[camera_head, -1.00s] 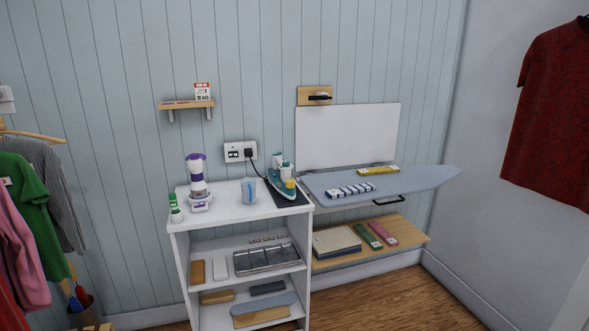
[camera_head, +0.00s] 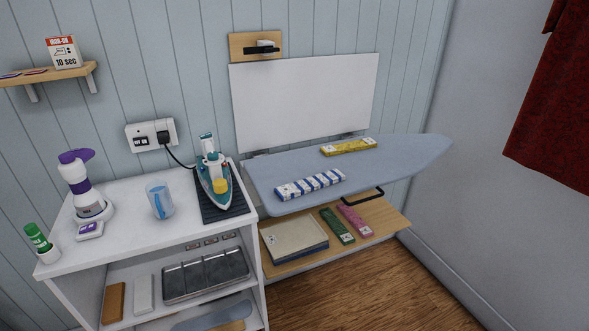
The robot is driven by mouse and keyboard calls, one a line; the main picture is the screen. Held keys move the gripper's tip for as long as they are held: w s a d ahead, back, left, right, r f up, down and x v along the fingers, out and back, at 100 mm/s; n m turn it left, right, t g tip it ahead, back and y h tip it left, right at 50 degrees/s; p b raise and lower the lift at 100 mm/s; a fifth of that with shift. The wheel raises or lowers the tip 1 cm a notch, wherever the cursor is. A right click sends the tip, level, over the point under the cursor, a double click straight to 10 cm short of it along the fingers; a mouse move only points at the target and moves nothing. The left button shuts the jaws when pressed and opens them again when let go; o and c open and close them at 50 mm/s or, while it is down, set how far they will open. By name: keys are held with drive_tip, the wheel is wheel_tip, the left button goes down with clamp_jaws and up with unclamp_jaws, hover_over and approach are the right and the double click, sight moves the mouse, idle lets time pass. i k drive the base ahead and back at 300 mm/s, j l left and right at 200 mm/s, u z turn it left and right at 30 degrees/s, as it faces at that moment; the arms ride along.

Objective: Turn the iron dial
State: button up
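The iron (camera_head: 214,176) is teal and white and sits on a dark ribbed mat (camera_head: 236,204) at the right end of the white cabinet's top. A yellow round part, which looks like its dial (camera_head: 221,186), shows on its near side. A black cord runs from the iron to the wall socket (camera_head: 152,136). The dial's setting is too small to read. My gripper is not in view.
The white cabinet (camera_head: 130,240) also holds a clear blue jug (camera_head: 160,200), a purple and white device (camera_head: 84,190) and a green-capped bottle (camera_head: 39,240). The blue-grey ironing board (camera_head: 400,158) juts out to the right. Wood floor (camera_head: 340,285) is open at lower right.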

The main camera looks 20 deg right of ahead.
sight(212, 156)
drive_tip(key=i+l, duration=0.45)
drive_tip(key=i+z, duration=0.25)
drive_tip(key=i+j+z, duration=0.25)
drive_tip(key=i, duration=0.2)
drive_tip(key=l, duration=0.1)
